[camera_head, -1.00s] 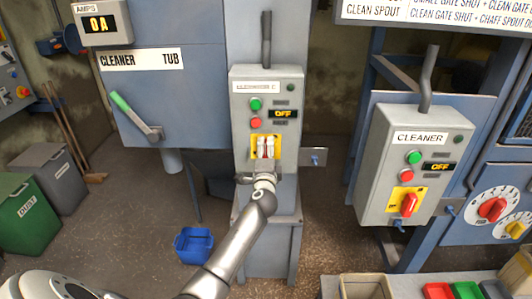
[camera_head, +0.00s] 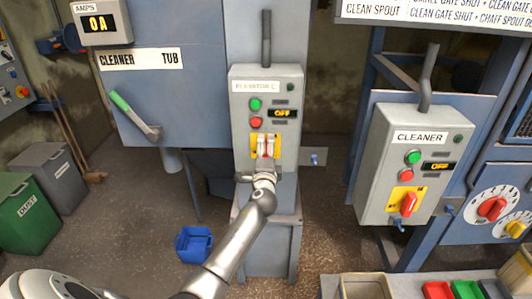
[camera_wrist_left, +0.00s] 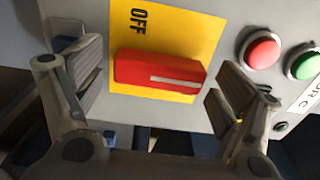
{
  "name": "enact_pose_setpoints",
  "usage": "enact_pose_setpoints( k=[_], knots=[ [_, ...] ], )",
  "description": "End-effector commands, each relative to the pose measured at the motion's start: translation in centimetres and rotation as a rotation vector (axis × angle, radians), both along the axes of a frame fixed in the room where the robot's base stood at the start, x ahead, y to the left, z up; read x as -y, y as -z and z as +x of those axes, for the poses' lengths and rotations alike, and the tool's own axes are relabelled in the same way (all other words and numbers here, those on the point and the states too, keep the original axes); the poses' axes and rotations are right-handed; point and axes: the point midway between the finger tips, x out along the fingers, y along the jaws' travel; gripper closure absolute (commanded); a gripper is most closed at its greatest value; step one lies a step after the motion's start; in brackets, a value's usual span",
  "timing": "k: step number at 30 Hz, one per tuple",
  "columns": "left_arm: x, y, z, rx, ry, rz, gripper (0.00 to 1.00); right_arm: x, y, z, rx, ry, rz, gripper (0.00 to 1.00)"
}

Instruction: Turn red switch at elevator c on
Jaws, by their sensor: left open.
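The elevator C box (camera_head: 283,90) is a grey panel in the middle of the head view, its display reading OFF. Its red switch (camera_wrist_left: 160,73) shows large in the left wrist view, a long red handle on a yellow plate (camera_wrist_left: 195,22) beside the word OFF. My left gripper (camera_head: 265,147) is in front of this switch and mostly hides it in the head view. In the wrist view the left gripper (camera_wrist_left: 155,85) is open, one finger past each end of the red handle. I cannot tell whether the fingers touch it. My right gripper is not in view.
Green (camera_head: 255,104) and red (camera_head: 256,122) buttons sit above the switch. A similar CLEANER box (camera_head: 402,160) with its own red switch is at right. A green-handled lever (camera_head: 121,102) is at left. A blue bin (camera_head: 194,246) stands on the floor.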

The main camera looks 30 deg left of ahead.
Motion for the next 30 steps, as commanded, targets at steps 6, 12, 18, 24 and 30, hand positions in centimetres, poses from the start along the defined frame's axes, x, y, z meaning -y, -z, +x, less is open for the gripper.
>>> enact_pose_setpoints(
  k=[6, 12, 18, 24, 30],
  knots=[
    [0.1, 0.1, -0.2, 0.000, 0.000, -0.001, 0.11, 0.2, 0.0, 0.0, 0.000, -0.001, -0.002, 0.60],
    [1.2, 0.2, -1.8, -0.001, 0.002, -0.002, 0.11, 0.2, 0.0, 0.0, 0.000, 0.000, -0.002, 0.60],
    [3.1, 0.2, -5.0, -0.002, 0.002, -0.003, 0.11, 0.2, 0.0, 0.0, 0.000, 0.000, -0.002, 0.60],
    [4.9, 0.2, -8.1, -0.002, 0.000, -0.002, 0.11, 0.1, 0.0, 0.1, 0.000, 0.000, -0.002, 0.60],
    [6.1, 0.1, -9.9, 0.000, 0.001, -0.001, 0.11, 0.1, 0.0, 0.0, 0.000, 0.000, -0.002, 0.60]
  ],
)
